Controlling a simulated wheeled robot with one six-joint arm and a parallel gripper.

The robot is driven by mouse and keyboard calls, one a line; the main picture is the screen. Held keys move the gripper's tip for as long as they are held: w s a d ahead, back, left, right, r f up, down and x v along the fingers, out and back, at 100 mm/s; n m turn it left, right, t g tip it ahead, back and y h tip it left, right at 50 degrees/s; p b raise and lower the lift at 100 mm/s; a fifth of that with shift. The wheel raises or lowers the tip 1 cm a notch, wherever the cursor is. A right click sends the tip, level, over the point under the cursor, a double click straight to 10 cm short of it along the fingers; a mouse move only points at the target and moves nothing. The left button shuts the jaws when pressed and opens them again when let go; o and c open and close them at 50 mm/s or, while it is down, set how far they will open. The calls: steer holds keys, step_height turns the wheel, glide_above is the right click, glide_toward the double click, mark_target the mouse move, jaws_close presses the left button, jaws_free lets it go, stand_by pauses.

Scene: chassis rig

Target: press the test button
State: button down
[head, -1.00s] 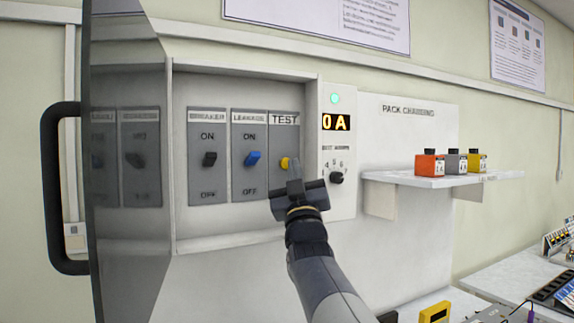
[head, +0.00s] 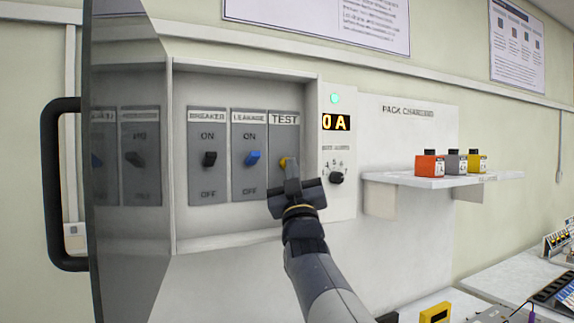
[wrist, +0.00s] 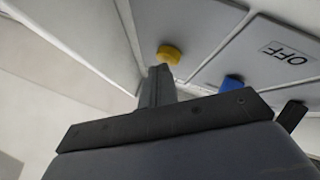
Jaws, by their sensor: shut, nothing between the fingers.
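The yellow test button (head: 283,162) sits on the grey panel under the TEST label (head: 285,119), inside the open wall box. My gripper (head: 291,166) is shut and empty, with its fingertips right at the button and covering part of it. In the wrist view the yellow button (wrist: 169,54) shows just beyond the tips of my shut fingers (wrist: 160,72). I cannot tell whether the fingertips touch it or whether it is pressed in.
The black breaker switch (head: 209,159) and blue leakage switch (head: 253,158) are left of the button. The box's open door (head: 130,190) stands at the left. A display reading 0 A (head: 336,122) and a black knob (head: 337,178) are right. A shelf (head: 420,181) holds small packs.

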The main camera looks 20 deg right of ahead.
steer(key=shift+w, duration=0.3)
stand_by(0.4)
steer(key=shift+s+b, duration=0.1)
steer(key=shift+b, duration=0.2)
steer(key=shift+s+b, duration=0.5)
steer(key=shift+s, duration=0.1)
steer(key=shift+s, duration=0.1)
steer(key=s+b, duration=0.3)
steer(key=s, duration=0.1)
steer(key=shift+s+d, duration=0.1)
steer(key=shift+s, duration=0.3)
stand_by(0.5)
